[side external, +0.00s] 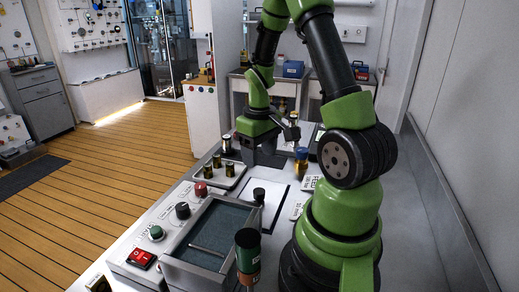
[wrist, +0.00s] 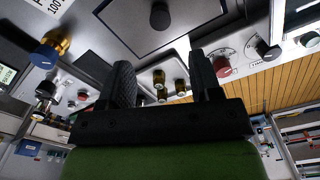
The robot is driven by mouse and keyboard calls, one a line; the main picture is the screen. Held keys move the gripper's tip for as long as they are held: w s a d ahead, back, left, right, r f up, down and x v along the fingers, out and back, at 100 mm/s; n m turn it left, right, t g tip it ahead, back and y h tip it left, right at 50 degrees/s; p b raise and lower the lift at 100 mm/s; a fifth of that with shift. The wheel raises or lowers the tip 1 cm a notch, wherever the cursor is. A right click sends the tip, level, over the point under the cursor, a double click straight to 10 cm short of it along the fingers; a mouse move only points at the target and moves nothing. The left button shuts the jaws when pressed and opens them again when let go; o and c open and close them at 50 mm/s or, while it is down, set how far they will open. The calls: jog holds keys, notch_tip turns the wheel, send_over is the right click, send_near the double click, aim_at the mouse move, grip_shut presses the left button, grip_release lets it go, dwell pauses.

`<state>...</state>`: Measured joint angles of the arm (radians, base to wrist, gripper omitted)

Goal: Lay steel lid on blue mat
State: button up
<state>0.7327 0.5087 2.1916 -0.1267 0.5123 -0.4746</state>
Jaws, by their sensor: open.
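The steel lid (side external: 270,205) looks like a pale flat plate with an upright black knob (side external: 259,194). It appears to lie flat on the blue mat, whose dark blue edge (side external: 287,204) shows as a thin border. In the wrist view the grey lid (wrist: 150,38) and its knob show at the top, with the dark border (wrist: 146,55) around it. My gripper (side external: 264,156) is behind the lid in the side view, apart from the knob. In the wrist view its two fingers (wrist: 165,80) are spread, with nothing held between them.
An open tray with a teal floor (side external: 222,222) and a steel bar (side external: 207,250) stands in front. Control knobs (side external: 183,210) line its left. A small tray with several brass-coloured cylinders (side external: 230,170) is at the left. A blue-topped brass part (side external: 301,154) stands right of my gripper.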

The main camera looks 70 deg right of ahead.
jog(key=w+a+r+t, duration=0.2)
jog(key=a+r+t, duration=0.2)
jog(key=a+r, duration=0.75)
jog(key=s+a+r+t+y, duration=0.2)
jog(key=s+a+r+t, duration=0.1)
jog(key=s+a+r, duration=0.3)
jog(key=shift+s+a+r, duration=0.35)
jog(key=shift+a+r, duration=0.2)
jog(key=shift+a, duration=0.6)
